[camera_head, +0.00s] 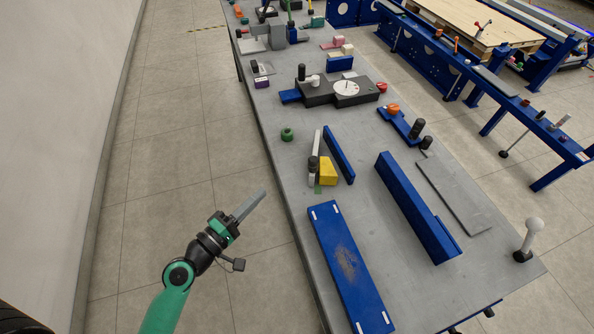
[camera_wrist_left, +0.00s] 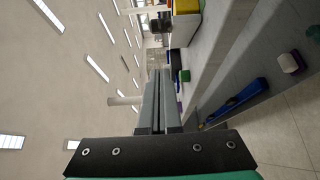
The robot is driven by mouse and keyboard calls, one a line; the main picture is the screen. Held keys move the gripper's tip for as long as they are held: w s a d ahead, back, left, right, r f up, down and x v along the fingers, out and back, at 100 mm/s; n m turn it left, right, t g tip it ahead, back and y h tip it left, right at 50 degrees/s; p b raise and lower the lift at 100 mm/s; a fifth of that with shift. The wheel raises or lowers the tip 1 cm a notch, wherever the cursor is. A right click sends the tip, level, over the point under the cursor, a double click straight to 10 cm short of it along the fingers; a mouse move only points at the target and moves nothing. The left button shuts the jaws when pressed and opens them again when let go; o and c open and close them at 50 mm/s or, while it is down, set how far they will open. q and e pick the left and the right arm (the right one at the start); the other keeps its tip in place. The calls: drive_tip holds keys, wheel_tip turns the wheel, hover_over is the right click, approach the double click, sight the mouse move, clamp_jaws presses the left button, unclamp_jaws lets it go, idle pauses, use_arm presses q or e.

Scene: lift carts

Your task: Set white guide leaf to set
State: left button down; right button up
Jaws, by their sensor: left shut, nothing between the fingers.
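A narrow white leaf (camera_head: 316,150) stands on the grey bench, left of a blue bar (camera_head: 339,155). A black knob (camera_head: 313,164) and a yellow block (camera_head: 328,172) are close by its near end, with a green patch just below. I take this to be the white guide leaf; no set mark is readable. My left gripper (camera_head: 262,193) is off the bench's left edge, left of and nearer than the leaf, touching nothing. Its grey fingers lie together and empty, also in the left wrist view (camera_wrist_left: 157,76). My right gripper is not in view.
The grey bench (camera_head: 288,185) has a long blue plate (camera_head: 345,262) at its near end and a blue rail (camera_head: 412,205) to the right. A green ring (camera_head: 287,134) sits near the left edge. Beyond stands a dark fixture with a white dial (camera_head: 346,88). Floor left of the bench is clear.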

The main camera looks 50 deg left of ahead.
use_arm(q)
drive_tip(key=p+x, duration=0.1)
drive_tip(key=x, duration=0.3)
drive_tip(key=d+p+x, duration=0.1)
drive_tip(key=x, duration=0.3)
drive_tip(key=p+x, duration=0.1)
drive_tip(key=x, duration=0.3)
drive_tip(key=shift+w+d+r, duration=0.15)
drive_tip(key=shift+w+d, duration=0.2)
drive_tip(key=shift+w+d+p, duration=0.25)
drive_tip(key=shift+w+p, duration=0.1)
drive_tip(key=shift+w, duration=0.05)
drive_tip(key=shift+f, duration=0.2)
